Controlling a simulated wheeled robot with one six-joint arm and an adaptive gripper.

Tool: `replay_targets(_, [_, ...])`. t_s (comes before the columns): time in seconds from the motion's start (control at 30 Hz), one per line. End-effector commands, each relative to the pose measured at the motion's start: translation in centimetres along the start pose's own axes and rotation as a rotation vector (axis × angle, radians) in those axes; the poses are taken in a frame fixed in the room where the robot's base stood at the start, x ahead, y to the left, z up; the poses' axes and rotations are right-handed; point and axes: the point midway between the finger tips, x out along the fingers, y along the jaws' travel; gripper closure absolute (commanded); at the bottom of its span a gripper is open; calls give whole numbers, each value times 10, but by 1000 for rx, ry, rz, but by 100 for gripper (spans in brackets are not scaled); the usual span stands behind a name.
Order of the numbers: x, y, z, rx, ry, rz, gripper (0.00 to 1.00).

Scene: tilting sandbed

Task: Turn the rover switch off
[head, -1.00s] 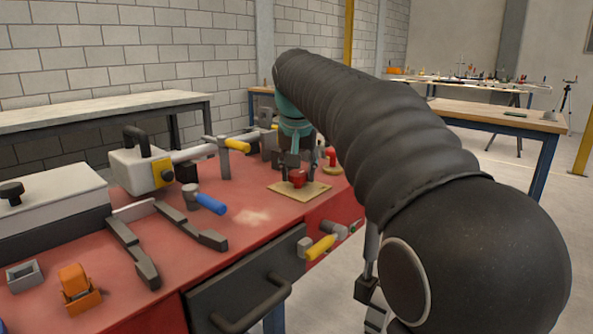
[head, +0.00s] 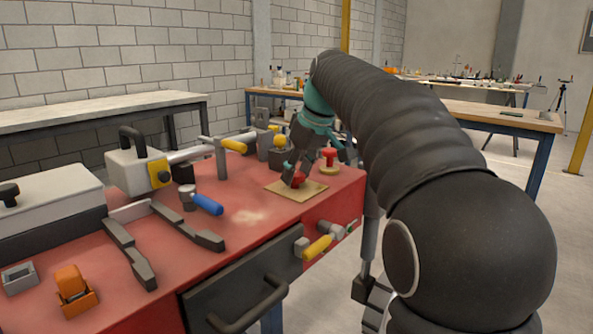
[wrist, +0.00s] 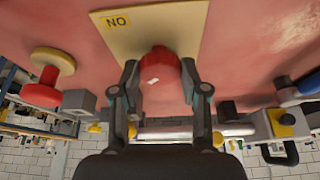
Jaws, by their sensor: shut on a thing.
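The rover switch is a red knob (wrist: 158,64) on a tan square plate (wrist: 175,22). A small white mark shows on the knob. A yellow label (wrist: 117,21) on the plate appears upside down and seems to read ON. My gripper (wrist: 160,76) has a finger on each side of the knob and is shut on it. In the head view my gripper (head: 293,170) comes down tilted onto the knob (head: 299,181), which is partly hidden by the fingers. The plate (head: 312,190) lies flat on the red bench top.
A red mushroom button (head: 330,155) on a yellow base stands just right of the plate. A grey post with a yellow handle (head: 235,146) and a blue-handled lever (head: 206,204) stand left. A drawer (head: 245,280) and a yellow-handled valve (head: 318,247) are on the bench front.

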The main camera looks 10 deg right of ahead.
Motion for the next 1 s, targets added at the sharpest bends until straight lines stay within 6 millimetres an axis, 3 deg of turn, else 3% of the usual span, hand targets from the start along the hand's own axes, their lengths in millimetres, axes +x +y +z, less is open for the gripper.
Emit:
replay_targets(0.73, [2,0,1,-76,-7,-36,90])
replay_targets(0.77, [2,0,1,-76,-7,-36,48])
replay_targets(0.8, [2,0,1,-76,-6,-36,38])
replay_targets(0.83, [2,0,1,-75,-6,-35,31])
replay_targets(1.0, [1,0,1,-75,-4,-33,30])
